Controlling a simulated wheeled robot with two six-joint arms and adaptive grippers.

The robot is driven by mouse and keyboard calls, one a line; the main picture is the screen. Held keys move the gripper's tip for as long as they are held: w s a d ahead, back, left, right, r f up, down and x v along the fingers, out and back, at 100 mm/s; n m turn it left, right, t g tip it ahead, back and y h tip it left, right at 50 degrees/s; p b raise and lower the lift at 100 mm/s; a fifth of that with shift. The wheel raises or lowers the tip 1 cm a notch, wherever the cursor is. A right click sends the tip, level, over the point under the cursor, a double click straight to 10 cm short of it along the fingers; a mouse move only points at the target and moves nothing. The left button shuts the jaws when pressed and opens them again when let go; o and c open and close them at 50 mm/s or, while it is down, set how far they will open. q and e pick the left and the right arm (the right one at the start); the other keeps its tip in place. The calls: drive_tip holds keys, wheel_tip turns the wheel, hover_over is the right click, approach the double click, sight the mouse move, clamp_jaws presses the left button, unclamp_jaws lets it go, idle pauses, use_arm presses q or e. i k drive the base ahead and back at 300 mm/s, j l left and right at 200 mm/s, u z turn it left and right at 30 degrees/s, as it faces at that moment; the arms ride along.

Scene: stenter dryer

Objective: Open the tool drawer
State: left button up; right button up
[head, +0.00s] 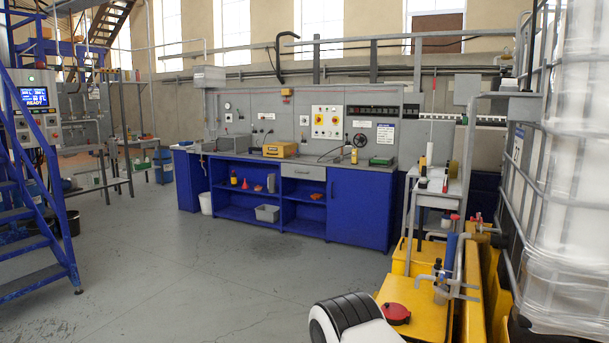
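The likely tool drawer is a grey-fronted drawer (303,171) with a small dark handle, under the top of the blue workbench (358,208) in the middle of the head view. Its front looks flush with the bench, so it appears shut. Open shelves lie below and to its left, and a blue cabinet door is to its right. A white and black part of my own arm shows at the bottom edge. Neither of my grippers' fingers is in view, and the bench is well away across the floor.
Grey floor (200,270) is clear up to the bench. Blue stairs (35,190) and a control panel (36,105) stand left. Right are a yellow bunded platform (415,305) with pipes, a small white trolley (432,187) and a caged white tank (575,150). A white bin (206,203) stands by the bench.

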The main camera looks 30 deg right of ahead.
sight(298, 170)
drive_tip(key=i+z, duration=0.2)
drive_tip(key=i, duration=0.8)
drive_tip(key=i+u, duration=0.15)
drive_tip(key=i, duration=0.95)
drive_tip(key=i+u, duration=0.15)
drive_tip(key=i, duration=0.9)
drive_tip(key=i+l+z, duration=0.15)
drive_tip(key=i+z, duration=0.75)
drive_tip(key=i+j+z, duration=0.3)
drive_tip(key=i+z, duration=0.15)
drive_tip(key=i+l+z, duration=0.25)
drive_tip(key=i, duration=1.15)
drive_tip(key=i+j+z, duration=0.1)
drive_tip(key=i+z, duration=0.15)
drive_tip(key=i, duration=1.2)
drive_tip(key=i+u, duration=0.2)
drive_tip(key=i, duration=0.35)
drive_tip(key=i+l+u, duration=0.25)
drive_tip(key=i, duration=0.3)
drive_tip(key=i+l+u, duration=0.2)
drive_tip(key=i, duration=0.35)
